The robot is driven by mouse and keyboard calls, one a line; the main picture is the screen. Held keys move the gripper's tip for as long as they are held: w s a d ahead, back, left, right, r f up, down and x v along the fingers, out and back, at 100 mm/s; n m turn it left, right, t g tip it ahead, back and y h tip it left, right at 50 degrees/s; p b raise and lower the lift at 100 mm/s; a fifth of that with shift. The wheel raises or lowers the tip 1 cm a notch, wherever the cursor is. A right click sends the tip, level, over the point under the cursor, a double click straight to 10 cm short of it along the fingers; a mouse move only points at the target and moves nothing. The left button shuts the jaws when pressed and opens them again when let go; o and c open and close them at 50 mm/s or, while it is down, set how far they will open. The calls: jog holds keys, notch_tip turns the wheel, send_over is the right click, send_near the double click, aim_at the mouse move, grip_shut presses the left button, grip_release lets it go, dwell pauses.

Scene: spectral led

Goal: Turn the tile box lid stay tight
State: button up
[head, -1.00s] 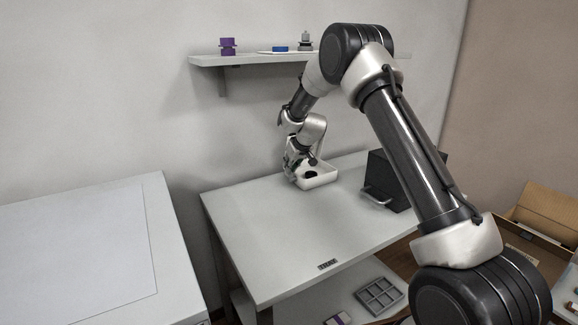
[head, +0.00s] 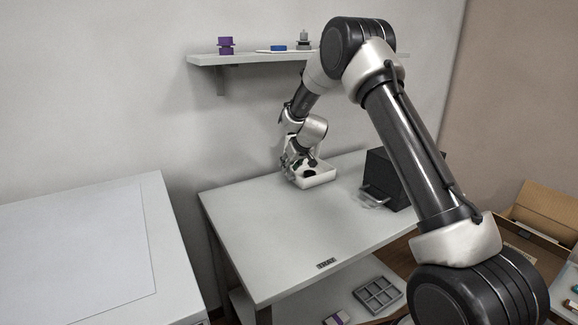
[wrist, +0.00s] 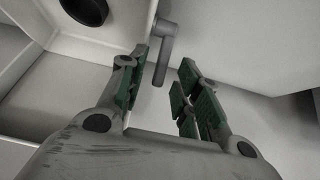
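A white open box (head: 322,180) stands at the back of the white table, with a dark round thing (head: 309,173) inside it. My gripper (head: 290,168) is low at the box's left side. In the wrist view my gripper (wrist: 168,78) is open, its green-padded fingers apart. A grey bent lever (wrist: 164,52), which may be the lid stay, reaches down between the fingertips, with gaps visible on both sides. White box walls (wrist: 80,48) and the dark round thing (wrist: 85,10) show at the upper left. I cannot tell how tight the lever is.
A dark block with a handle (head: 388,170) stands right of the box. A wall shelf (head: 250,58) above holds small items. A grey compartment tray (head: 377,295) lies below. An open carton (head: 545,225) is at right.

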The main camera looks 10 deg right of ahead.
jog(key=v, duration=1.1)
jog(key=shift+s+r, duration=0.2)
jog(key=shift+s, duration=0.05)
jog(key=w+f+g, duration=0.1)
jog(key=w+f, duration=0.1)
jog(key=f, duration=0.1)
jog(key=w+a+f+g, duration=0.1)
jog(key=w+f, duration=0.2)
jog(key=w+a+f+g+h, duration=0.1)
jog(key=w+f, duration=0.2)
jog(key=shift+a+f, duration=0.2)
jog(key=shift+f, duration=0.15)
grip_shut()
